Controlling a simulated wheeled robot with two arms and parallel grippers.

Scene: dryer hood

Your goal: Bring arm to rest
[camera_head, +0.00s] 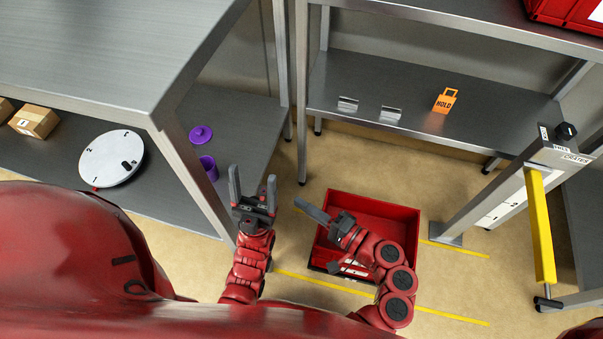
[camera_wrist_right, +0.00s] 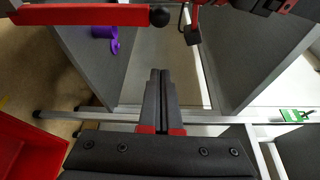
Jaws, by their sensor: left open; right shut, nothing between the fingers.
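My left gripper (camera_head: 254,196) is in the middle of the head view, its two grey fingers spread apart and nothing between them. It is over the floor beside the left steel bench. My right gripper (camera_head: 312,211) is just to the right of it, above the left side of the red crate. Its fingers are shut together and empty, pointing up and left. In the right wrist view the same shut fingers (camera_wrist_right: 160,98) stand side by side in front of a grey shelf.
The red crate (camera_head: 398,210) is on the floor under my right arm. The left steel bench (camera_head: 100,40) has a round white disc (camera_head: 111,158), a purple cup (camera_head: 209,167) and purple lid (camera_head: 201,134) on its lower shelf. A yellow bar (camera_head: 540,225) is at right.

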